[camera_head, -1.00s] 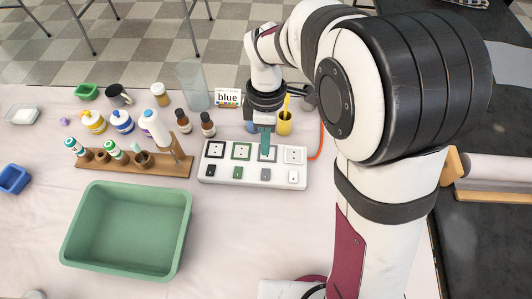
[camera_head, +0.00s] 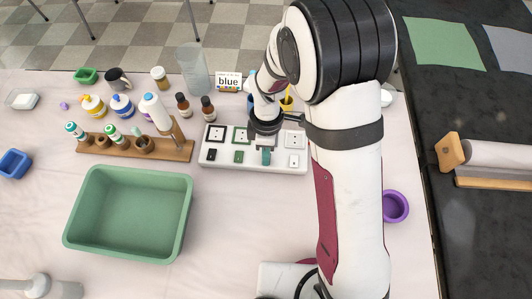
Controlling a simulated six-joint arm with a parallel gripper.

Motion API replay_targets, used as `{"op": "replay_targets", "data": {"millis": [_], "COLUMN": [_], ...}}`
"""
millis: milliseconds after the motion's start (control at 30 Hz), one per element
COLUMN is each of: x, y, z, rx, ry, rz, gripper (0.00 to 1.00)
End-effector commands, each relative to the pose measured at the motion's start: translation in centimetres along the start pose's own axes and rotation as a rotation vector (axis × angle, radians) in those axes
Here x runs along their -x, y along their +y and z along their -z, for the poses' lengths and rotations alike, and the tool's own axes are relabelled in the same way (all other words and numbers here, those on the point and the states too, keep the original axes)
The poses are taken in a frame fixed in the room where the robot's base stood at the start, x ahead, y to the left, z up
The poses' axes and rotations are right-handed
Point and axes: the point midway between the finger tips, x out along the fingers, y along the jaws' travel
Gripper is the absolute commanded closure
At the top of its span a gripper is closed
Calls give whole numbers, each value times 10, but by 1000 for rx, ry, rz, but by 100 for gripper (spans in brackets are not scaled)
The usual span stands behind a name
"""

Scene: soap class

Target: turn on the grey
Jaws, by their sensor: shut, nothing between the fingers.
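The white power strip (camera_head: 222,161) has a row of framed sockets at the back and a row of small rocker switches in front. The black switch (camera_head: 212,155), the green switch (camera_head: 239,157) and the white switch (camera_head: 293,161) show. My gripper (camera_head: 265,158) is shut and empty, with its teal fingertips pointing down where the grey switch sits in the row. The fingers hide the grey switch, so its position and any contact cannot be told. The grey-framed socket behind is mostly covered by my gripper.
A green tub (camera_head: 128,215) stands front left. A wooden rack (camera_head: 135,147) with bottles is left of the strip. Brown bottles (camera_head: 208,108), a clear cylinder (camera_head: 192,70) and a "blue" sign (camera_head: 228,82) stand behind. A purple bowl (camera_head: 396,206) lies right of my arm.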

Motion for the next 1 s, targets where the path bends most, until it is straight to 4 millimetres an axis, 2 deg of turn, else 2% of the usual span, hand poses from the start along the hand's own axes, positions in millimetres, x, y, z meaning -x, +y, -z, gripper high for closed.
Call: {"op": "replay_targets", "data": {"millis": [367,667,1000], "x": [-4,1,5], "y": [0,14,14], "z": [0,0,0], "rx": [0,2,1], "ry": [-1,0,0], "rz": [3,-3,-1], "gripper": [100,100,100]}}
